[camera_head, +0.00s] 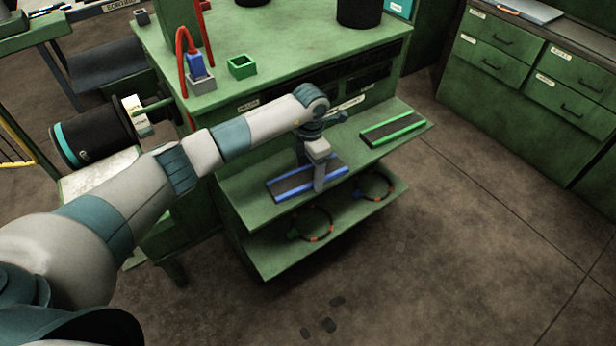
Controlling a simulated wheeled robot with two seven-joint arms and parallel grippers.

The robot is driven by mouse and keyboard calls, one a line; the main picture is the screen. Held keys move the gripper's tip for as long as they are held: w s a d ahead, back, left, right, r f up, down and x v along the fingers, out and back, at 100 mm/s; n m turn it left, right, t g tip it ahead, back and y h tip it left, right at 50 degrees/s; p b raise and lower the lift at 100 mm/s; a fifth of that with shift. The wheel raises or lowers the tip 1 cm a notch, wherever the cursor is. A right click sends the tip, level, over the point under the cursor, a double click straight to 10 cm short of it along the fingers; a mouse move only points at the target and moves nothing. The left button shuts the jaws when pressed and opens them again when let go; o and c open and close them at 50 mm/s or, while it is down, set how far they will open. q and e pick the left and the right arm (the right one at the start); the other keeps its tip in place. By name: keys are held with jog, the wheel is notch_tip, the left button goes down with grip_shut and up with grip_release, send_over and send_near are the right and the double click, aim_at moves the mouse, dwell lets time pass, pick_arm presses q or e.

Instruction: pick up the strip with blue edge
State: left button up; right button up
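The strip with blue edges (290,187) is dark in the middle and lies flat on the upper green shelf (250,183). My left gripper (319,186) points down over the right part of this strip, and its fingers hide some of it. I cannot tell whether the fingers are open or shut, or whether they touch the strip. A similar strip with green edges (392,129) lies on the same shelf further right, apart from the gripper. My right gripper is not in view.
The green workbench top (290,50) above the shelf holds a green square holder (242,67), a grey holder with a blue piece (196,66) and black cylinders. Dark rings (316,225) lie on the lower shelf. Green drawer cabinets (500,65) stand at the right. The floor between is mostly clear.

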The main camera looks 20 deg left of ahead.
pick_arm(q)
jog(key=c, duration=0.8)
jog(key=shift+r+b, duration=0.45)
jog(key=shift+r, duration=0.05)
notch_tip(320, 180, up, 3)
jog(key=shift+s+r+b, duration=0.1)
jog(key=shift+s+b, duration=0.05)
jog(key=shift+b, duration=0.85)
jog(key=shift+s+d+r+b, duration=0.2)
jog(key=shift+s+r+b, duration=0.75)
jog(key=shift+s, duration=0.95)
jog(key=shift+s+d+r+b, duration=0.25)
jog(key=shift+s+r+b, duration=0.25)
jog(key=shift+s+r, duration=1.1)
jog(key=shift+s+d+r+b, duration=0.2)
jog(key=shift+s+r+b, duration=0.6)
jog(key=shift+s, duration=1.35)
